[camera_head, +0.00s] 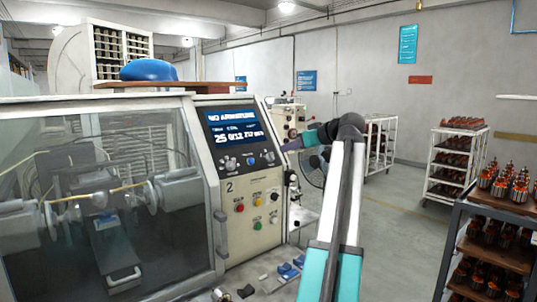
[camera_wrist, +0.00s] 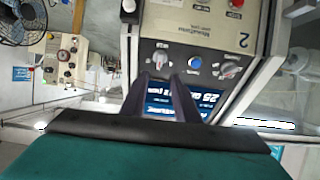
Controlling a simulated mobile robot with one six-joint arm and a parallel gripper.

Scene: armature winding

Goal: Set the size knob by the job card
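The control panel (camera_head: 240,185) of the winding machine has a lit blue screen (camera_head: 235,127) with white text. Below the screen are a left grey knob (camera_head: 231,163), a blue button (camera_head: 250,160) and a right grey knob (camera_head: 268,157). The wrist view shows the panel upside down, with one knob (camera_wrist: 160,58) just beyond my gripper (camera_wrist: 161,76) and the other knob (camera_wrist: 230,68) farther right. My gripper is open and empty, its fingers apart in front of the panel, touching nothing that I can see. The knob labels are too small to read. I cannot make out a job card.
The glass guard (camera_head: 100,190) covers the winding area at left. Blue and grey small parts (camera_head: 285,272) lie on the ledge below the panel. A rack of armatures (camera_head: 500,220) stands at right, with a white cart (camera_head: 455,160) behind it. The floor between is clear.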

